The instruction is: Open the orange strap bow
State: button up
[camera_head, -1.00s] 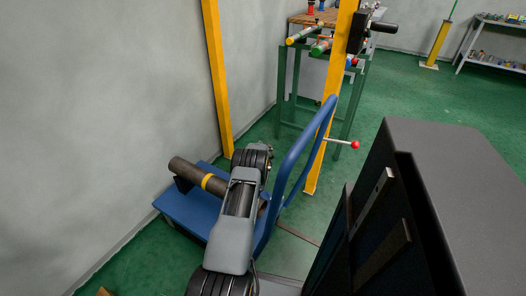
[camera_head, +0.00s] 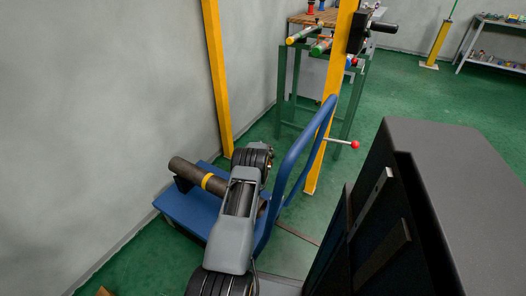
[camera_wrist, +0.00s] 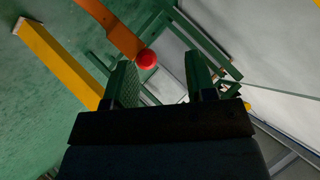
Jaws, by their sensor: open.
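An orange strap bow (camera_wrist: 112,30) shows at the top of the wrist view as a flat bar running down to the right. A round red knob (camera_wrist: 147,59) sits at its lower end. My gripper (camera_wrist: 160,76) is open and empty, its two fingers wide apart. The knob appears between the fingertips in the picture, nearer the left finger; whether it lies beyond the tips or between them I cannot tell. In the head view a red knob (camera_head: 355,145) on a thin pale rod stands right of the yellow post. My gripper is hidden there.
A yellow post (camera_head: 217,80) stands by the wall, another (camera_head: 312,175) behind the handle. A green frame (camera_head: 283,95) holds pipes.

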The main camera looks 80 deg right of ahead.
jog(key=p+v, duration=0.3)
jog(key=v, duration=1)
jog(key=shift+a+r, duration=0.2)
jog(key=shift+r, duration=0.05)
